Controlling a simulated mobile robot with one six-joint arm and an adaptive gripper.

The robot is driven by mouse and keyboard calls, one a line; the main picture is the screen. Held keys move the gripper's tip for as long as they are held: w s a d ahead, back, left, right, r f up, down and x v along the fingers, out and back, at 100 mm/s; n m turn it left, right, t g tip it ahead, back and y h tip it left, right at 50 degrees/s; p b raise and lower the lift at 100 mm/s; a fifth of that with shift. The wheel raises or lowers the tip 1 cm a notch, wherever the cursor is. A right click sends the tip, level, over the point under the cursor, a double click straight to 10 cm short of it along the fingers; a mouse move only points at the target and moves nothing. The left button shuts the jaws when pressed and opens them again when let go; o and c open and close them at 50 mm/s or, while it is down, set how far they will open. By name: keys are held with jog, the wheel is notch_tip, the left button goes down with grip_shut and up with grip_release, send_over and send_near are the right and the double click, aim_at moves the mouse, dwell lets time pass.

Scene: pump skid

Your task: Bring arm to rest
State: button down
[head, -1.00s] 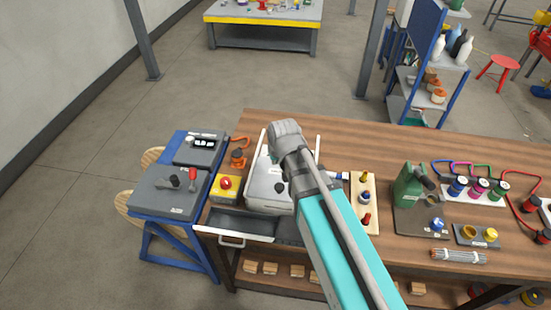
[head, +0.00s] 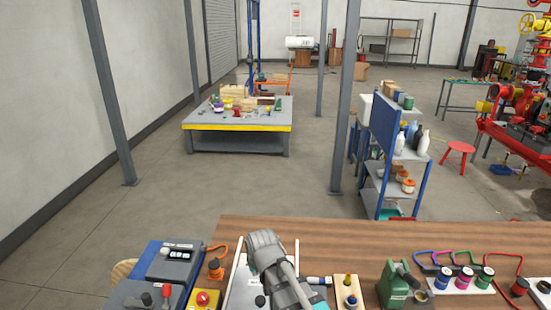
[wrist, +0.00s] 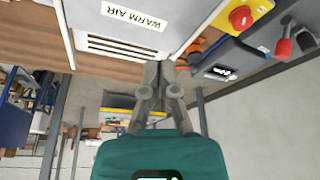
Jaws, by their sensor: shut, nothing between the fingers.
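My gripper (wrist: 160,76) shows in the wrist view with its two grey fingers together and nothing between them. It is in the air in front of a pale box with a slotted vent and a label reading WARM AIR (wrist: 135,16), upside down in this view. I cannot tell the exact gap between fingers and box. In the head view my arm reaches up from the bottom edge over the same pale box (head: 240,287), and my wrist hides the fingers.
A shelf rack (head: 385,150) stands behind. Open floor lies beyond the bench.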

jog(key=s+d+f+m+g+b, duration=0.1)
jog(key=s+d+m, duration=0.1)
jog(key=d, duration=1)
jog(key=s+d+f+m+g+h+b, duration=0.1)
jog(key=s+d, duration=0.4)
jog(key=d, duration=0.8)
jog(key=shift+s+f+m+g+h, duration=0.3)
jog(key=shift+f+m+g, duration=0.2)
jog(key=shift+m+g, duration=0.4)
